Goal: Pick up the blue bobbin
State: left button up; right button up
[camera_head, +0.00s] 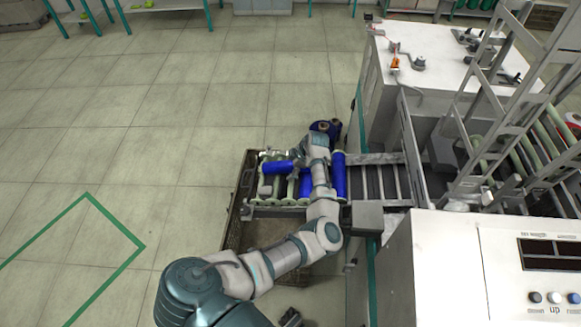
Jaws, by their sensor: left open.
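A blue bobbin (278,167) lies crosswise on top of a row of bobbins at the machine's left side. A second blue bobbin (339,176) stands lengthwise at the right end of the row. Another blue one (305,186) shows partly beside my arm. My left arm reaches up from the bottom and bends over the row. My left gripper (270,157) is open, close to the crosswise blue bobbin. Its fingers are small and partly hidden, so I cannot tell whether they touch it.
A brown crate (234,232) lies under and around the row. Metal rails (380,180) run right into the white machine (430,60). A white control cabinet (470,260) stands at the lower right. The tiled floor on the left is clear, with a green line (120,228).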

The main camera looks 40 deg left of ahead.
pick_arm(q)
jog(key=shift+a, duration=0.2)
jog(key=c, duration=1.5)
